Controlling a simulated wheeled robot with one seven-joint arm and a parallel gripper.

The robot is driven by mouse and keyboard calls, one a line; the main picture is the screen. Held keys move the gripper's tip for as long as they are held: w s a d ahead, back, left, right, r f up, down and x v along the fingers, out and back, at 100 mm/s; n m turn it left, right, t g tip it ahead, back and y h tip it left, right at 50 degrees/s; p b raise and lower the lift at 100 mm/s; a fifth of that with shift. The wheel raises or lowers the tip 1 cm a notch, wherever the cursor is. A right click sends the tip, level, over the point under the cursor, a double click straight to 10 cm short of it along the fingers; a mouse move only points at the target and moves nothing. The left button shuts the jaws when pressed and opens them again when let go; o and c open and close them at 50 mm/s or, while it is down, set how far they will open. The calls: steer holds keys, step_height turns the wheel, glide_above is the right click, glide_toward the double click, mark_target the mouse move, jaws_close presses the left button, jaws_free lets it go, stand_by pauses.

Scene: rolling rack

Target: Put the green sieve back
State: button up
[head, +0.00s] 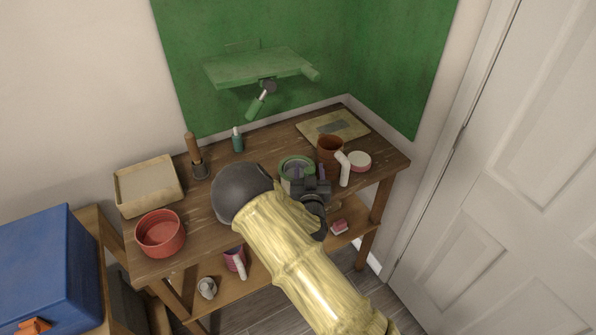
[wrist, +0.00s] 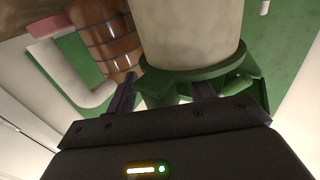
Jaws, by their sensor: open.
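The green sieve appears to be the round, green-rimmed thing with a pale body (head: 296,165) standing on the wooden table, right of the middle in the head view. In the wrist view its green rim (wrist: 196,76) is close in front of my fingers and its pale body (wrist: 190,30) fills the upper middle. My gripper (head: 311,184) is just at the right, near side of it. Its fingers (wrist: 163,93) are open and close to the rim; I cannot tell whether they touch it. My arm hides part of the table front.
A brown cup with a white handle (head: 330,147) stands right beside the sieve. A dark round bowl (head: 238,190), a red pot (head: 160,236) and a pale tray (head: 147,188) stand to the left. A green wall shelf (head: 255,68) hangs above. The table's back right holds a flat board (head: 313,127).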

steer(key=shift+c, duration=0.4)
jaws_close()
steer(key=shift+r, duration=0.1)
step_height(320, 180, up, 10)
steer(key=b, duration=0.1)
stand_by(0.5)
stand_by(0.6)
steer(key=shift+f, duration=0.2)
